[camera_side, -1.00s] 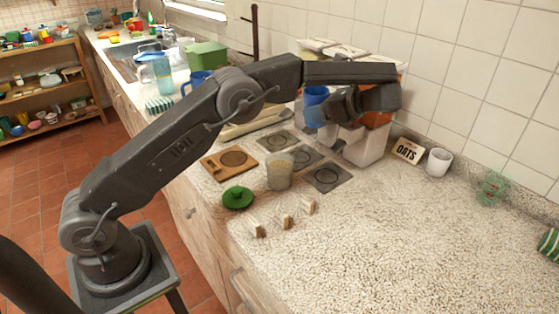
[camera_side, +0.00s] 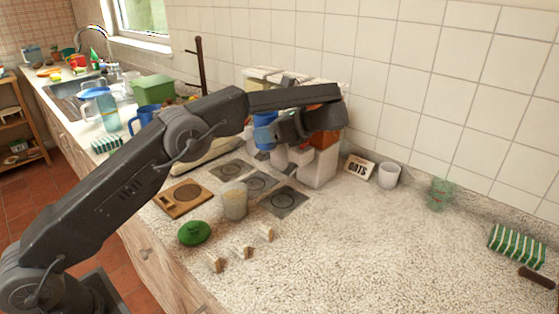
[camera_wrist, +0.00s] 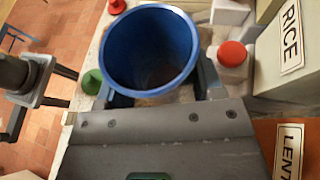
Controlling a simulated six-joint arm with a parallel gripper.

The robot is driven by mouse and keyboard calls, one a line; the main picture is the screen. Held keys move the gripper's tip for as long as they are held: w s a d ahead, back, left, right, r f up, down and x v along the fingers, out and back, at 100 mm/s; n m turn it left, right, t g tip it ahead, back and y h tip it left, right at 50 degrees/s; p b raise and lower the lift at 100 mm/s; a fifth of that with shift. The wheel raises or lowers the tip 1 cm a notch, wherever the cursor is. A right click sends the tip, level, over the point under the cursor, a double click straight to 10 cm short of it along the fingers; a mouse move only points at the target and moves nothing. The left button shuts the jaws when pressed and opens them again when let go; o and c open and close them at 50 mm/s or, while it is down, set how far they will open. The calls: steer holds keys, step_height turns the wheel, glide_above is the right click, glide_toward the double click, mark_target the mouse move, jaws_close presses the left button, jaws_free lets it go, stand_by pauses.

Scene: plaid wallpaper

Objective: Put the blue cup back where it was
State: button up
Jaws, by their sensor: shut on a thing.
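The blue cup (camera_side: 264,119) is held up off the counter in the side view, in front of the storage containers and above the dark square mats. My gripper (camera_side: 268,133) is shut on it. In the wrist view the blue cup (camera_wrist: 148,50) fills the upper middle, its round mouth facing the camera. One gripper finger shows on each side of it. The inside of the cup looks empty. Three dark square mats lie below on the counter: a back one (camera_side: 231,170), a middle one (camera_side: 258,184) and a front one (camera_side: 284,201). All look bare.
A jar of pale contents (camera_side: 235,201) stands beside a wooden board (camera_side: 184,198). An OATS sign (camera_side: 359,168), white cup (camera_side: 389,175) and green glass (camera_side: 440,193) stand along the wall.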

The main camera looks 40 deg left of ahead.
steer(key=shift+s+d+r+m+t, duration=0.1)
steer(key=shift+d+m+t, duration=0.2)
steer(key=shift+m+t, duration=0.5)
steer(key=t, duration=0.1)
steer(key=m, duration=0.1)
steer(key=d+m+t, duration=0.1)
steer(key=shift+s+f+t+y, duration=0.25)
steer(key=shift+s+t+y, duration=0.05)
steer(key=shift+s, duration=0.1)
steer(key=s+d+f+m+t+h, duration=0.1)
steer(key=s+d+f+m+t, duration=0.2)
steer(key=s+m+t, duration=0.25)
steer(key=w+d+f, duration=0.1)
steer(key=d+f, duration=0.1)
steer(key=d, duration=0.1)
steer(key=w+d+f, duration=0.1)
steer(key=d+f, duration=0.1)
steer(key=d, duration=0.2)
steer(key=w+d+f, duration=0.1)
steer(key=d+f, duration=0.2)
steer(key=shift+w+d+f, duration=0.1)
steer(key=shift+w+d, duration=0.25)
steer(key=shift+w, duration=0.05)
steer(key=shift+d+f, duration=0.15)
steer(key=shift+f, duration=1.95)
steer(key=shift+f, duration=0.1)
